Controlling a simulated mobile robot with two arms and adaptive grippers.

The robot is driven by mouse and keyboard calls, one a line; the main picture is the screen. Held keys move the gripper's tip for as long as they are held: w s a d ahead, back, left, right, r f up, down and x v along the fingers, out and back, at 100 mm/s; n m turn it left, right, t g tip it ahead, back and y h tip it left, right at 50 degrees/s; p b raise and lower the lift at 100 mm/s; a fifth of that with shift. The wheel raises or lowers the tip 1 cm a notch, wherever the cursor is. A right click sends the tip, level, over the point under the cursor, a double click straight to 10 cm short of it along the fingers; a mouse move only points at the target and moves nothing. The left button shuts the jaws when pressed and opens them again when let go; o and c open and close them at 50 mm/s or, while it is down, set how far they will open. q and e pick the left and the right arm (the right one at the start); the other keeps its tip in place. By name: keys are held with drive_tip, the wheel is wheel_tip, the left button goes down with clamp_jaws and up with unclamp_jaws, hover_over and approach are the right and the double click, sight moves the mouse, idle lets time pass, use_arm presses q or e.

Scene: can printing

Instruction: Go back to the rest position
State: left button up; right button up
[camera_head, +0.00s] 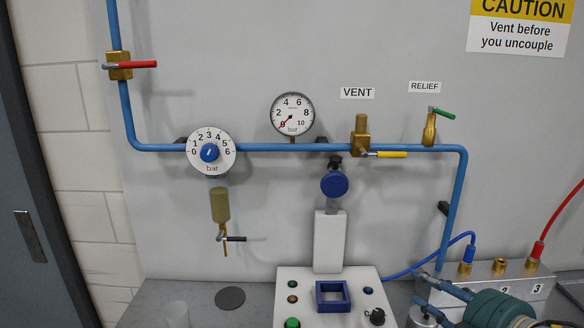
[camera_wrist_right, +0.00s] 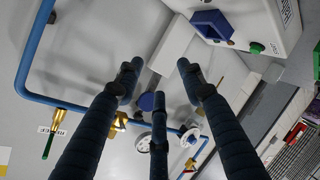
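My right gripper (camera_head: 421,288) is at the lower right of the head view, in front of the grey port block and right of the white machine. Its dark fingers also fill the right wrist view (camera_wrist_right: 158,78). They are spread apart with nothing between them, so the gripper is open and empty. My left gripper is in neither view.
The grey port block (camera_head: 528,274) has a blue hose (camera_head: 432,260) and a red hose (camera_head: 562,215) on it. The white machine (camera_head: 268,300) has a blue square frame (camera_head: 332,296). Blue pipe (camera_head: 385,148) runs along the wall. A clear cylinder (camera_head: 178,314) stands at lower left.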

drive_tip(key=s+a+f+m+g+h, duration=0.2)
drive_tip(key=s+f+m, duration=0.25)
drive_tip(key=f, duration=0.45)
drive_tip(key=s+a+f+m+g+h, duration=0.1)
drive_tip(key=s+a+f+m+g, duration=0.15)
drive_tip(key=s+f, duration=0.5)
drive_tip(key=s+a+f+m+g+h, duration=0.1)
drive_tip(key=s+f+m+g, duration=0.2)
drive_tip(key=s+f, duration=0.5)
drive_tip(key=s+a+f+m+g, duration=0.2)
drive_tip(key=s+f+m+g, duration=0.15)
drive_tip(key=s+f, duration=0.4)
drive_tip(key=s+f+b, duration=0.2)
drive_tip(key=f, duration=1.2)
drive_tip(key=s+f+b, duration=0.2)
drive_tip(key=f, duration=1.3)
drive_tip(key=s+d+f+g+b, duration=0.1)
drive_tip(key=s+d+f+b, duration=0.1)
drive_tip(key=s+f, duration=1.4)
drive_tip(key=shift+s+d+f+g, duration=0.2)
drive_tip(key=shift+s+d+g, duration=0.15)
drive_tip(key=shift+d, duration=0.3)
